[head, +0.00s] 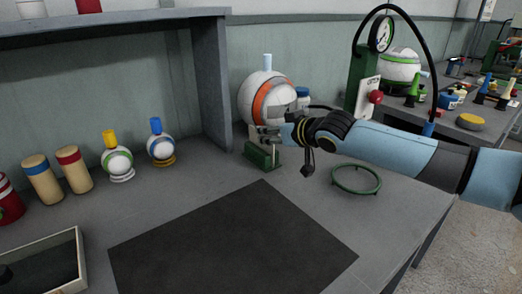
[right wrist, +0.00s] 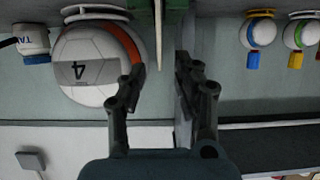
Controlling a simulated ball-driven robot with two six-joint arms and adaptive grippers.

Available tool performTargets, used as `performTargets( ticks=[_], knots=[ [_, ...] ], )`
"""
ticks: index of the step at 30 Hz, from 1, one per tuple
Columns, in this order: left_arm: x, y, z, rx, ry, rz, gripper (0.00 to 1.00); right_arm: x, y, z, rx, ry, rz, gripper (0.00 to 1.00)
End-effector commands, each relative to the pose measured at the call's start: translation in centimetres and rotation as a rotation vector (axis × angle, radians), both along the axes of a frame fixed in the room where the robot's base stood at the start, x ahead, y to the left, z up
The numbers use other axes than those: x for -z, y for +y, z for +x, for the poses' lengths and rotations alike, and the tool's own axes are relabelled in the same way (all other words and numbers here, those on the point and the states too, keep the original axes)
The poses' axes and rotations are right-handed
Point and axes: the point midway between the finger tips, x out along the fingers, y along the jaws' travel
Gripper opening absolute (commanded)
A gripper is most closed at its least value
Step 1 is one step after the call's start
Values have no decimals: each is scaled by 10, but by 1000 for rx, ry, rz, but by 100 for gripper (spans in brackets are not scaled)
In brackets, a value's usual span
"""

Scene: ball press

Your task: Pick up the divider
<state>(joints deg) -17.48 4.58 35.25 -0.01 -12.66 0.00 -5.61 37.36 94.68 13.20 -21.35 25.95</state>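I cannot pick out the divider with certainty. A small green block (head: 262,156) stands on the table in front of the large white ball with an orange band (head: 268,97). My right gripper (head: 262,132) is just above this block, partly hiding what is there. In the right wrist view, which is upside down, the gripper (right wrist: 160,78) is open with its fingers apart. My left gripper is not in view.
A dark mat (head: 235,240) covers the table's middle. A green ring (head: 356,179) lies at right. Small balls (head: 118,162) and wooden cylinders (head: 74,168) stand at left, near a tray (head: 80,262). A shelf panel (head: 212,85) rises left of the large ball; a gauge press (head: 365,75) stands at right.

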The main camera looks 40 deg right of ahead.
Motion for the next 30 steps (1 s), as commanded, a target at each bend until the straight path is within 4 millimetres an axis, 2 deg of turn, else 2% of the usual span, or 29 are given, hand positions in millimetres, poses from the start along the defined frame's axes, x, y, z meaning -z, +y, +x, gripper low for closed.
performTargets(
  ticks=[3,6,13,14,21,30],
  knots=[
    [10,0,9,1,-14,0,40,11,-2,18,3,0,3,31],
    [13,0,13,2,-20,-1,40,14,-2,26,2,1,2,31],
    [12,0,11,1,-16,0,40,12,-2,29,0,1,0,31],
    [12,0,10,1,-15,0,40,12,-2,29,0,1,1,29],
    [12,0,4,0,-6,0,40,13,-2,28,0,1,0,0],
    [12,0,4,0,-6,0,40,12,-2,28,0,1,0,0]
  ],
)
